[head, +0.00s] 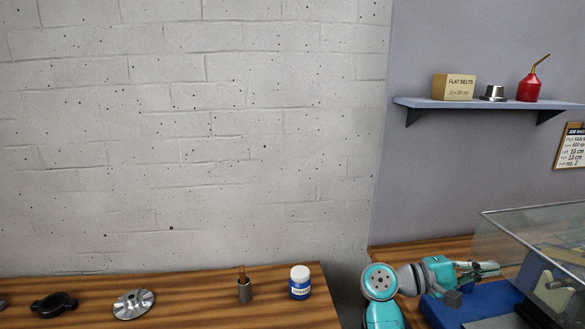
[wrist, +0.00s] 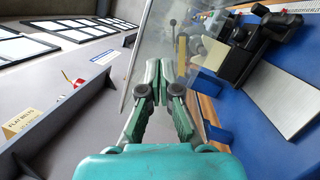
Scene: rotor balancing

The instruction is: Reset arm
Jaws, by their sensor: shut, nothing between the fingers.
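My gripper (head: 489,268) is at the right in the head view, held out sideways beside the clear guard of a blue machine. It is shut and empty. In the wrist view its green and grey fingers (wrist: 166,70) meet in the middle of the picture. The clear guard (wrist: 160,25) stands close in front of and beside the fingertips; I cannot tell whether they touch. My teal arm reaches in from the bottom right of the head view.
A left bench (head: 200,305) holds a black ring part (head: 54,304), a silver disc (head: 133,304), a brown-handled tool in a cup (head: 244,288) and a white-lidded jar (head: 300,283). The shelf (head: 480,103) carries a box (head: 454,87), a metal part (head: 494,93) and a red oil can (head: 529,88). A clipboard (head: 571,146) hangs right.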

